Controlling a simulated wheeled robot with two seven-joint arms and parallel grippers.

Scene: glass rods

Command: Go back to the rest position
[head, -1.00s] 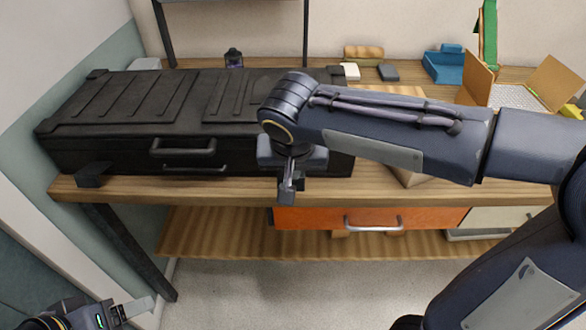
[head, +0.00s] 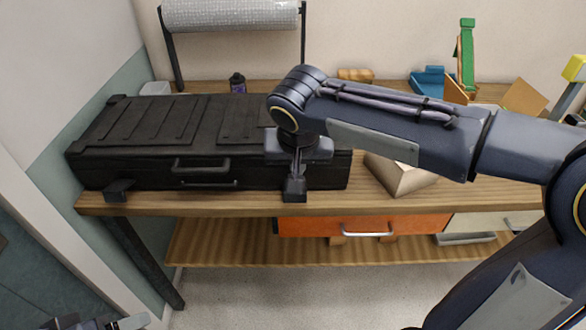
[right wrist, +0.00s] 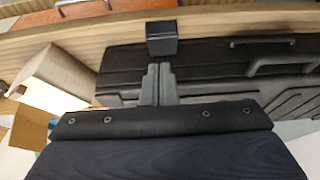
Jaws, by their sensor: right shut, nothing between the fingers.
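A long black case (head: 120,171) lies closed on the wooden workbench (head: 230,200). My right gripper (head: 297,172) hangs in front of the case's right part, fingers pointing down. In the right wrist view its two fingers (right wrist: 158,86) are together with nothing between them. A black latch block (right wrist: 161,38) of the case shows just beyond the fingertips, apparently apart from them; it also shows in the head view (head: 294,191). My left gripper (head: 100,323) is only partly in view at the bottom left edge. No glass rods are visible.
A cardboard-coloured box (head: 400,178) stands on the bench right of the case, partly behind my right arm. An orange drawer (head: 362,225) is under the benchtop. A dark bottle (head: 237,83), a blue holder (head: 432,80) and a roll (head: 230,14) are behind. Floor in front is clear.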

